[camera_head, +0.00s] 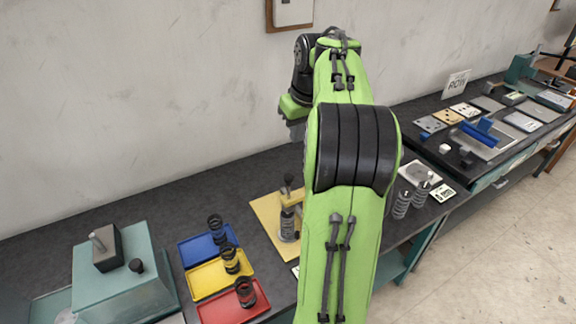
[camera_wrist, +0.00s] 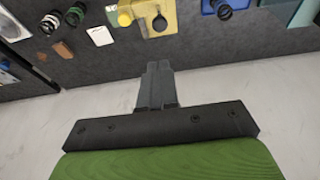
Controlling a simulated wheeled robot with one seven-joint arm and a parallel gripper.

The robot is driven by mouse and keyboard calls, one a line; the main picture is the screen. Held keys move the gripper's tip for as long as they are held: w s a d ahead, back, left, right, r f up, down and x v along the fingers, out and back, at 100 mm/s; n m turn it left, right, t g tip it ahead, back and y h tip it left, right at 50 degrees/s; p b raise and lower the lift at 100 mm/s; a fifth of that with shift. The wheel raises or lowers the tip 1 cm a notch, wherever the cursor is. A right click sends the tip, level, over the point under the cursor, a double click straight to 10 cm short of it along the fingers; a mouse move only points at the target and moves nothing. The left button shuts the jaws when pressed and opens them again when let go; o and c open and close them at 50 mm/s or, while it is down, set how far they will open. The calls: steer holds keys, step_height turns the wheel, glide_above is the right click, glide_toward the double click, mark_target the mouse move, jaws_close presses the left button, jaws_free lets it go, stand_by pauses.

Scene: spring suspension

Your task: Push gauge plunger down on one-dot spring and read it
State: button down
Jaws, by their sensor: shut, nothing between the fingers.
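The gauge stands on a yellow base (camera_head: 265,215) on the dark bench, partly behind my arm. Its upright grey body (camera_head: 288,226) has a dark plunger knob (camera_head: 288,181) above it. In the wrist view the yellow base (camera_wrist: 185,18) is at the top, with the dark knob (camera_wrist: 160,22) over it. Black springs stand on the blue tray (camera_head: 203,251), yellow tray (camera_head: 205,280) and red tray (camera_head: 222,312); dot marks are too small to read. The gauge reading is not legible.
A teal block with a dark top piece (camera_head: 107,248) stands at the left. Silver springs (camera_head: 402,203) and a small card (camera_head: 443,192) are right of my arm. Farther right is another bench section with blue parts (camera_head: 478,133). The wall (camera_head: 150,100) closes the back.

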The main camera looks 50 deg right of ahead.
steer(key=b, duration=0.2)
glide_toward(289, 175)
steer(key=x, duration=0.5)
steer(key=shift+w+f, duration=0.15)
steer(key=shift+w, duration=0.15)
steer(key=shift+f, duration=0.6)
